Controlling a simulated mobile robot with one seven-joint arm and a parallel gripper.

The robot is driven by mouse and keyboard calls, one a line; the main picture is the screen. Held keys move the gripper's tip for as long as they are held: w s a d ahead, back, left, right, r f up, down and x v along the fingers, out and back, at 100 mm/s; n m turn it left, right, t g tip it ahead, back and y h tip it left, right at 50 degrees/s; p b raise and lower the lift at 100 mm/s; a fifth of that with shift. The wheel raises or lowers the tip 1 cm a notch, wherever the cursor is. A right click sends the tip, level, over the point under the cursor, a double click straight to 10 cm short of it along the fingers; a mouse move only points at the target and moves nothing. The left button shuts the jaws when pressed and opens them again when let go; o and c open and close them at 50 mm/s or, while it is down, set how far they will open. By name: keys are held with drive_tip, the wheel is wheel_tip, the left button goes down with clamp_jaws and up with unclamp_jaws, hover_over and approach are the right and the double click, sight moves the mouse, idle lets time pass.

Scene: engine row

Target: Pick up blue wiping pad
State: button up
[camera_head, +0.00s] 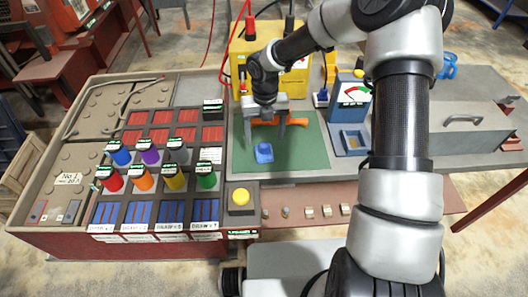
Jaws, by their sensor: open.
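The blue wiping pad (264,153) lies on the green mat (310,158) at the mat's left part. It is a small blue block with a raised top. My gripper (264,137) is open and points down over the mat, above and slightly behind the pad in the picture. Its two fingers are spread to either side, and nothing is held between them. Whether the fingertips are level with the pad cannot be told from this view.
An orange-handled tool (292,121) lies at the mat's back. A blue gauge box (350,104) stands right of the mat. Left are several coloured cylinders, including a green one (206,177), and a yellow button (240,197). A yellow box (240,50) stands behind.

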sight(264, 144)
drive_tip(key=shift+w+a+f, duration=0.1)
drive_tip(key=shift+f, duration=1.6)
drive_tip(key=shift+w+a+f, duration=0.1)
drive_tip(key=shift+f, duration=1.6)
drive_tip(key=c, duration=1.1)
drive_tip(key=shift+r, duration=5)
drive_tip(key=shift+c, duration=0.2)
